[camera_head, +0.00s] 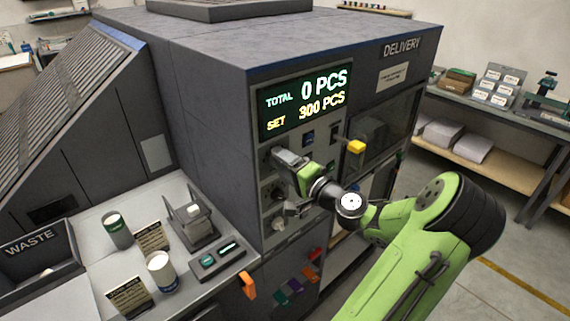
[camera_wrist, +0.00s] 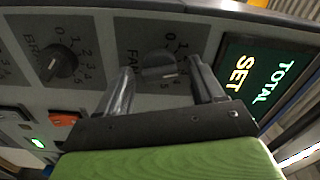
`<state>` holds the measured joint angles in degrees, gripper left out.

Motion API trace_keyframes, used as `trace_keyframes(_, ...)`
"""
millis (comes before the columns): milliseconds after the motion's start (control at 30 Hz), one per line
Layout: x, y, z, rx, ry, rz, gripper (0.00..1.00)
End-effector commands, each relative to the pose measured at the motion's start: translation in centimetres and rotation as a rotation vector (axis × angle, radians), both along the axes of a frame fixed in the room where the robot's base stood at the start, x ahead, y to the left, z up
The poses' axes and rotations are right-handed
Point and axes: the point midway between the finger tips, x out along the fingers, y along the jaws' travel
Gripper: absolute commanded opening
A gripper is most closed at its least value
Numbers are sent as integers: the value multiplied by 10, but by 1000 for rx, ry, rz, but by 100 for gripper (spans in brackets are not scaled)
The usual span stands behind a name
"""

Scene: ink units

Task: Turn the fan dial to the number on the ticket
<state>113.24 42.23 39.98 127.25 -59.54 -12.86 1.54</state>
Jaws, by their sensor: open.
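The fan dial (camera_wrist: 157,65) is a dark round knob on the grey panel, with "FAN" and a number scale partly visible around it. A pale mark shows on its lower right edge; I cannot tell which number it points to. My gripper (camera_wrist: 161,68) is open, with one finger on each side of the fan dial; contact is unclear. In the head view my gripper (camera_head: 287,159) is at the machine's control panel and hides part of it. Two printed cards (camera_head: 151,237) (camera_head: 129,298) stand on the left bench; their text is too small to read, so I cannot identify the ticket.
Another dial (camera_wrist: 60,63), labelled "BR…", sits left of the fan dial. The display (camera_head: 305,101) reads TOTAL 0 PCS, SET 300 PCS. A yellow knob (camera_head: 355,146) juts out right of the panel. Cans (camera_head: 117,231) and a waste bin (camera_head: 40,265) are at left.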

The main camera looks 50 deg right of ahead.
Motion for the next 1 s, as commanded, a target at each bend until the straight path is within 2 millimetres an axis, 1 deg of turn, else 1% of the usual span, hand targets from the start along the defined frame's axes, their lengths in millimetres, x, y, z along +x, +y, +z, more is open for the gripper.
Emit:
trace_keyframes(100, 0, 0, -1, 0, 0, 0, 67)
trace_keyframes(133, 0, 0, -1, 0, 0, 0, 64)
trace_keyframes(400, -1, 0, -1, 0, 1, 1, 23)
trace_keyframes(467, -1, 0, -1, 0, 1, 1, 14)
trace_keyframes(500, -1, 0, -1, 0, 1, 1, 11)
trace_keyframes(767, 0, 0, -3, -42, 11, 2, 11)
trace_keyframes(1000, -1, 0, -5, -180, 42, 2, 11)
